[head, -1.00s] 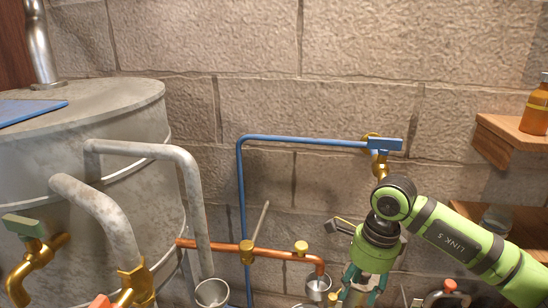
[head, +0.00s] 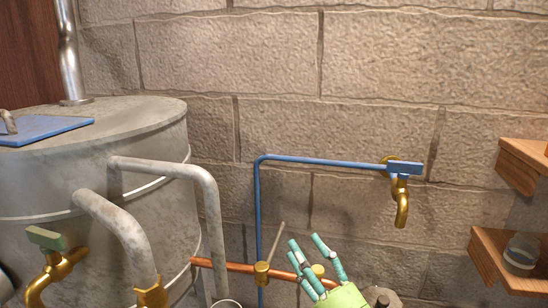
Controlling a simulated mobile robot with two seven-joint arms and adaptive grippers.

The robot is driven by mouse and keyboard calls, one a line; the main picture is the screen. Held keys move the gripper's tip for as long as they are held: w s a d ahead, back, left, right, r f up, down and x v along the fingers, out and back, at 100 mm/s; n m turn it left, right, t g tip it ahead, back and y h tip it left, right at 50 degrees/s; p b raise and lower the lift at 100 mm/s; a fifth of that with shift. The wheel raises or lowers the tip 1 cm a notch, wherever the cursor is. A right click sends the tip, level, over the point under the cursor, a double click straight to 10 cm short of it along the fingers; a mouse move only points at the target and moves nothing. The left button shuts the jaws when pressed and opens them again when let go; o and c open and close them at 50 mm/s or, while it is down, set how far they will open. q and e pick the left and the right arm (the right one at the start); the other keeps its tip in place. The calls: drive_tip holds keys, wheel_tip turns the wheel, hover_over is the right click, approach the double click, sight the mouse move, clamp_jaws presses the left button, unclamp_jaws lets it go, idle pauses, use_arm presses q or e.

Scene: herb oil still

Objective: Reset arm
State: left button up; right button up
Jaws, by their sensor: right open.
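My right gripper (head: 305,241) is at the bottom centre of the head view. Its green body is cut by the lower edge, and its two teal fingers point up and slightly left. The fingers are spread, with nothing between them. They show in front of the stone wall and overlap part of the copper pipe (head: 232,266) in the picture. Whether they touch the pipe cannot be told. My left gripper is not in view.
A grey metal tank (head: 95,165) with bent grey pipes (head: 178,168) stands at left. A blue pipe (head: 320,161) runs to a brass tap (head: 401,205) with a blue handle. Wooden shelves (head: 490,262) at right hold a glass jar (head: 520,254). The wall above is clear.

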drive_tip(key=s+d+f+m+g+h, duration=0.3)
drive_tip(key=d+f+m+h, duration=0.4)
drive_tip(key=f, duration=0.4)
drive_tip(key=s+d+f+m+g+h, duration=0.35)
drive_tip(key=d+f+m+h, duration=0.2)
drive_tip(key=f+m, duration=0.35)
drive_tip(key=s+d+f+m+g, duration=0.1)
drive_tip(key=s+f+m+g, duration=0.1)
drive_tip(key=s+f+g, duration=0.45)
drive_tip(key=s+d+f+m+g, duration=0.1)
drive_tip(key=s+f+g, duration=0.2)
drive_tip(key=s+f, duration=0.6)
drive_tip(key=s+f+g, duration=0.1)
drive_tip(key=s+f, duration=0.1)
drive_tip(key=f, duration=0.9)
drive_tip(key=s+f, duration=0.3)
drive_tip(key=f, duration=0.8)
drive_tip(key=s+d+f+g, duration=0.1)
drive_tip(key=s+d+f, duration=0.1)
drive_tip(key=s+f, duration=1.1)
drive_tip(key=shift+s+d+g+y, duration=0.2)
drive_tip(key=shift+s+g+y, duration=0.15)
drive_tip(key=shift+s, duration=0.7)
